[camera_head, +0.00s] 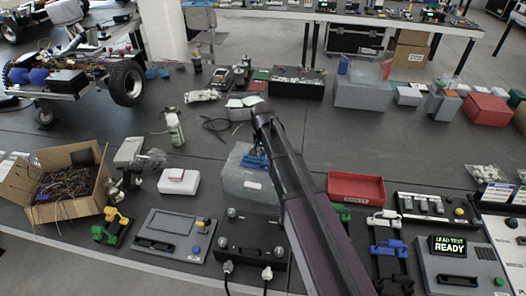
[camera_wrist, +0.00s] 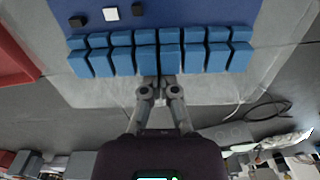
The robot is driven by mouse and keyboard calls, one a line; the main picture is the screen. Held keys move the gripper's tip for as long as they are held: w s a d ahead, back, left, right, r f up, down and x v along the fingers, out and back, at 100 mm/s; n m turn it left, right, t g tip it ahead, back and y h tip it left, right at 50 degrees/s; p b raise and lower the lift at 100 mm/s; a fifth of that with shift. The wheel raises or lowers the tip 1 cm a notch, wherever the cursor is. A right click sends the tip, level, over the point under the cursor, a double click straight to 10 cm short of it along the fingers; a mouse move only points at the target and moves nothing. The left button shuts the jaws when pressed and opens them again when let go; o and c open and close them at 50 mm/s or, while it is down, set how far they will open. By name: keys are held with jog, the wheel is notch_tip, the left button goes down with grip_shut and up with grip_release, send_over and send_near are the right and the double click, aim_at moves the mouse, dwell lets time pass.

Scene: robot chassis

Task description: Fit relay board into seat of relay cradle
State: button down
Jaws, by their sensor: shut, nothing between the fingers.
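The relay board (camera_wrist: 180,18) is a blue board with rows of blue blocks and small black and white parts. It lies on a grey, cloudy surface in the wrist view. In the head view a bit of blue, likely the board (camera_head: 256,160), shows on the pale grey box or bag (camera_head: 240,183), partly behind my arm. My gripper (camera_wrist: 160,84) is shut and empty, with its fingertips at the near edge of the middle blue blocks. I cannot tell whether they touch. I cannot tell for sure which fixture is the relay cradle.
A red tray (camera_head: 356,188) stands right of my arm. A black unit with knobs (camera_head: 250,236), a grey panel (camera_head: 170,235) and a "READY" tester (camera_head: 460,262) line the front edge. A white box (camera_head: 178,182) and a carton of wires (camera_head: 62,188) stand at left.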

aim_at(258, 166)
jog(key=s+a, duration=0.1)
jog(key=s, duration=0.2)
jog(key=s+a, duration=0.1)
jog(key=s, duration=0.5)
jog(key=shift+s+a, duration=0.2)
jog(key=shift+a, duration=0.2)
jog(key=shift+w, duration=0.1)
jog(key=shift+w+d, duration=0.2)
jog(key=shift+w, duration=0.5)
jog(key=w, duration=0.2)
jog(key=shift+w+d+r+p, duration=0.3)
jog(key=shift+d+p, duration=0.1)
jog(key=shift+s+r+p, duration=0.2)
jog(key=shift+r+p, duration=0.85)
jog(key=shift+r, duration=0.15)
jog(key=shift+w+r+p, duration=0.1)
jog(key=shift+r+p, duration=0.5)
jog(key=shift+p, duration=0.1)
notch_tip(258, 166, up, 6)
jog(key=p, duration=0.5)
jog(key=shift+f+p, duration=0.1)
jog(key=shift+p, duration=0.25)
